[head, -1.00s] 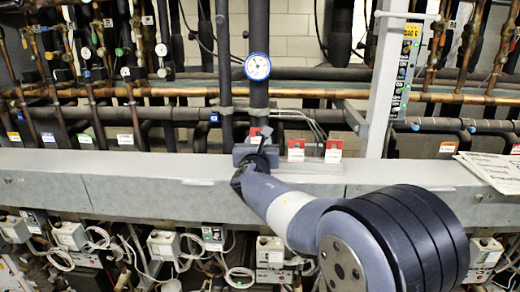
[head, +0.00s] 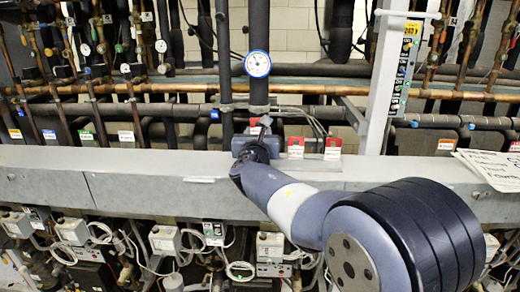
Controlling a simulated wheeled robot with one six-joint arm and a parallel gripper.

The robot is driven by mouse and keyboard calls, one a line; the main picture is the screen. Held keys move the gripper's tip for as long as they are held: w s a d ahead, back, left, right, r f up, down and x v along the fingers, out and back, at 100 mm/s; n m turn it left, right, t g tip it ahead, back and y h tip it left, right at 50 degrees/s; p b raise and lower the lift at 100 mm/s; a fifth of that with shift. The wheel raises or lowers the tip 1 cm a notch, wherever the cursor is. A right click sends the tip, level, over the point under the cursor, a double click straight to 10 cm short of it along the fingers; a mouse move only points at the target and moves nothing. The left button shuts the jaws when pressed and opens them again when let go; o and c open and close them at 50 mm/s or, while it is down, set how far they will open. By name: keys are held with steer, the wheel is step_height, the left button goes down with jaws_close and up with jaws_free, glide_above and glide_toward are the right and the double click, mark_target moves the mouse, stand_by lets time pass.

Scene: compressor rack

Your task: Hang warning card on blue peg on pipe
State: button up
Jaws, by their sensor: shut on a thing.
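My gripper (head: 254,140) is at the grey ledge in the middle of the head view, seen from behind, so its fingers are mostly hidden. A red and white warning card (head: 255,128) shows just above it and appears to be held in it. Two more red and white cards (head: 296,147) (head: 332,147) stand in a clear holder on the ledge, just right of the gripper. A small blue peg (head: 214,115) shows on the dark horizontal pipe (head: 180,112), up and left of the gripper. The gripper is apart from the peg.
A round blue-rimmed gauge (head: 258,64) sits on a vertical pipe above the gripper. A grey post (head: 384,85) with a labelled strip stands to the right. Papers (head: 490,165) lie on the ledge at right. The ledge (head: 130,185) left of the gripper is clear.

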mark_target(257, 132)
steer(key=shift+s+a+r+p, duration=0.1)
steer(key=shift+s+r+p, duration=0.1)
steer(key=shift+s+r, duration=0.35)
steer(key=shift+s+d+r+p, duration=0.1)
steer(key=shift+s+r+p, duration=0.1)
steer(key=shift+s, duration=0.5)
steer(key=shift+s+a+r+p, duration=0.15)
steer(key=shift+s+r, duration=0.25)
steer(key=shift+s, duration=0.25)
